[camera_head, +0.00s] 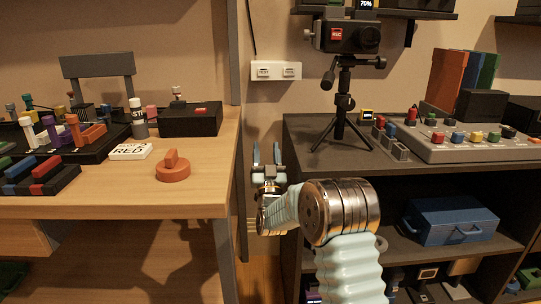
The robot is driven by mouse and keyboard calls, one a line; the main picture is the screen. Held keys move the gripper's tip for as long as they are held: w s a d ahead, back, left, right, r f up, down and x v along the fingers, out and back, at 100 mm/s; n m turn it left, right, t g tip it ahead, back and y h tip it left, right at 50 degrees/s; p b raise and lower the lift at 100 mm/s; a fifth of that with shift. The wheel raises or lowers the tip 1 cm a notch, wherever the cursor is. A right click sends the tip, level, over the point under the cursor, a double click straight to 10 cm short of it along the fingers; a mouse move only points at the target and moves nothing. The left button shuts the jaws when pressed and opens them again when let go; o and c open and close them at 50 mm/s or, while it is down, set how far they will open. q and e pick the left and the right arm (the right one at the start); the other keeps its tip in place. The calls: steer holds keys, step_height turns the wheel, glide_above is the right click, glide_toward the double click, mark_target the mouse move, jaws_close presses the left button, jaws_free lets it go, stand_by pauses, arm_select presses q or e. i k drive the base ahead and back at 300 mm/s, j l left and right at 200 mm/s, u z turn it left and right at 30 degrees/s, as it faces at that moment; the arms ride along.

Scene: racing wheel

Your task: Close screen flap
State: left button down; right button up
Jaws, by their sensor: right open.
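A black camera (358,37) stands on a black tripod (343,103) on top of the dark shelf unit. A red REC label shows on the camera's face towards me. I cannot make out a separate screen flap or its angle at this size. My right gripper (266,154) points up and away from me in the gap between the wooden table and the shelf unit. Its two fingers are apart with nothing between them. It is below and left of the camera, clear of it. My left gripper is out of view.
The shelf unit (297,128) also bears a grey button panel (455,150). A blue case (449,222) sits on its lower shelf. The wooden table (215,170) on the left holds a black box (190,121) and an orange knob (173,168). A wall socket (276,71) is behind the gap.

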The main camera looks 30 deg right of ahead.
mark_target(316, 35)
steer(key=k+j, duration=0.3)
steer(key=k, duration=0.15)
steer(key=k+j, duration=0.3)
steer(key=k, duration=0.15)
